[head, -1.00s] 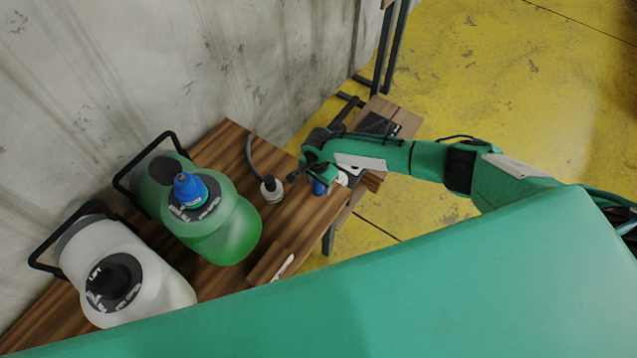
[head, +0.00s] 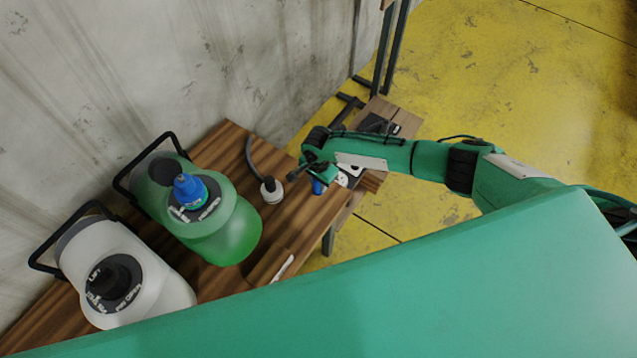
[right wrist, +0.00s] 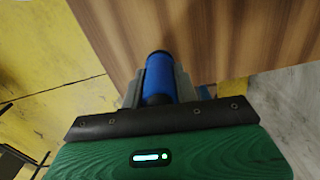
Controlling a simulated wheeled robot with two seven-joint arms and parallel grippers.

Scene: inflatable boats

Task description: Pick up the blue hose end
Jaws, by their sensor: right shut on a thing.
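The blue hose end (right wrist: 159,74) is a short blue cylinder. In the right wrist view it sits between the two grey fingers of my right gripper (right wrist: 160,84), which is shut on it. In the head view the blue hose end (head: 318,187) shows just below my right gripper (head: 312,178), over the right end of the wooden table (head: 325,206). The gripper and arm hide part of it. I cannot tell whether it touches the tabletop. My left gripper is not in view.
A green jug (head: 230,232) with a blue cap (head: 190,188) and a white jug (head: 150,300) stand on the table at left. A grey hose (head: 251,155) with a white-and-black end (head: 272,190) lies close to the gripper. A concrete wall (head: 150,60) runs behind.

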